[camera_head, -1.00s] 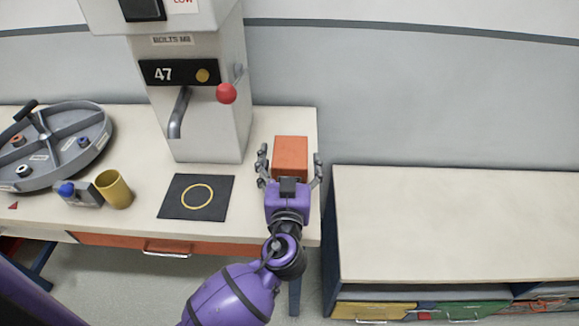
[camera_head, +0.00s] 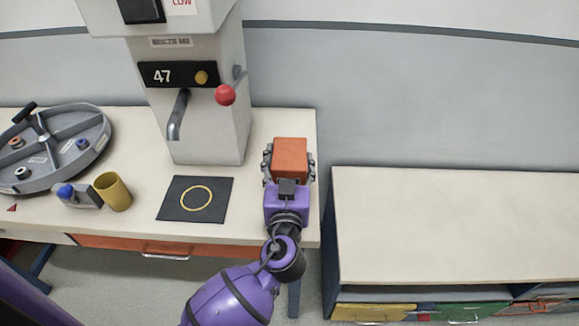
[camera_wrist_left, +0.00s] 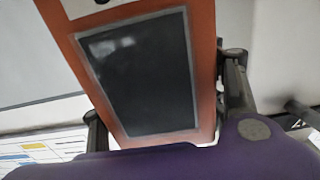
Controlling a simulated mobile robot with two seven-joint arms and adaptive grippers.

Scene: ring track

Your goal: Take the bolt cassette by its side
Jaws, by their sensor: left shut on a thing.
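The bolt cassette (camera_head: 290,155) is an orange box standing on the right end of the table, right of the dispenser. My left gripper (camera_head: 289,165) is shut on it, with one finger against its left side and one against its right side. In the left wrist view the cassette (camera_wrist_left: 205,50) fills the middle, tilted, with a dark window in its face. The fingers of my left gripper (camera_wrist_left: 165,100) show at both of its sides there. The lower front of the cassette is hidden by the gripper in the head view. My right gripper is not in view.
The dispenser (camera_head: 212,120) with a red-knobbed lever stands left of the cassette. A black mat (camera_head: 170,205) with a yellow ring, a yellow cup (camera_head: 114,192) and a round grey tray (camera_head: 35,180) lie further left. A clear bench (camera_head: 450,225) stands to the right.

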